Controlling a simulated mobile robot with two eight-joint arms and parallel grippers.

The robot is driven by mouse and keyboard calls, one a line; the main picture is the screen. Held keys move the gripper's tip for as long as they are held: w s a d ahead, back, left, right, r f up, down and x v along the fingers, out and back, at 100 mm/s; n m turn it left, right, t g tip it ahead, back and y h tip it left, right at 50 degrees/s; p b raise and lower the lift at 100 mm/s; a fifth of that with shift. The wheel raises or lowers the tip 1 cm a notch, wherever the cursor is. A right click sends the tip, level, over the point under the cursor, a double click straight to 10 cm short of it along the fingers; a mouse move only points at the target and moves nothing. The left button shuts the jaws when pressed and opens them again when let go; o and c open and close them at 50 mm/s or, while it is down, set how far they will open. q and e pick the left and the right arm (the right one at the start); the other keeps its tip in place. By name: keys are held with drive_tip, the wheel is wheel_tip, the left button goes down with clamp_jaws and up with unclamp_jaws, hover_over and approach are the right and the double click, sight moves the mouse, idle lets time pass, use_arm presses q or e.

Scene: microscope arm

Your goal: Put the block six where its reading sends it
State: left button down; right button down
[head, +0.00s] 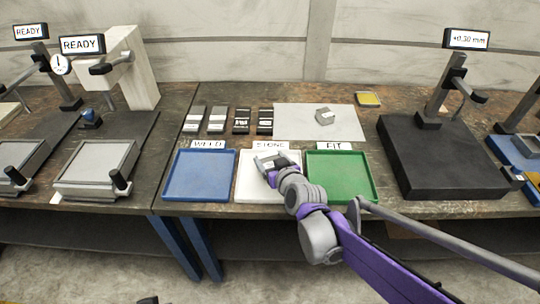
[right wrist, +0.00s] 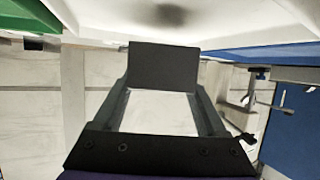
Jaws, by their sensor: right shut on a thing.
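My right gripper (head: 274,163) is shut on a block, low over the white tray (head: 241,194), near its back edge. The block is small and mostly hidden by the fingers, and I cannot read a number on it. In the right wrist view a dark face of the block (right wrist: 165,66) spans between the two fingers, with the pale tray surface above it. I cannot tell whether the block touches the tray. The blue tray (head: 199,176) marked WELD is to the left, the green tray (head: 342,178) marked FIT to the right. The middle label is partly hidden. My left gripper is not in view.
Another grey block (head: 324,116) sits on the pale mat (head: 293,121) behind the trays. A black gauge stand (head: 440,158) at the right has a display (head: 467,39) reading +0.30 mm. Several dark and grey pieces (head: 217,119) stand behind the blue tray. Fixtures with READY displays (head: 82,44) are at the left.

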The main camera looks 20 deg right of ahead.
drive_tip(key=shift+f+b, duration=0.35)
drive_tip(key=shift+f, duration=1.1)
drive_tip(key=shift+f, duration=0.1)
drive_tip(key=shift+c, duration=1.8)
unclamp_jaws()
drive_tip(key=shift+f, duration=0.15)
drive_tip(key=o, duration=0.4)
drive_tip(key=shift+c, duration=0.2)
drive_tip(key=shift+s+r, duration=0.25)
drive_tip(key=shift+r, duration=0.15)
drive_tip(key=p+v, duration=0.2)
drive_tip(key=v, duration=0.9)
drive_tip(key=shift+s+p, duration=0.2)
drive_tip(key=shift+p, duration=0.2)
drive_tip(key=s+d+f+g, duration=0.1)
drive_tip(key=s+f+g, duration=0.3)
drive_tip(key=s, duration=0.5)
drive_tip(key=s+d+f+m+g+h, duration=0.1)
drive_tip(key=s+f+g, duration=0.3)
drive_tip(key=s, duration=0.5)
drive_tip(key=shift+s+f+g, duration=0.3)
drive_tip(key=shift+f, duration=0.1)
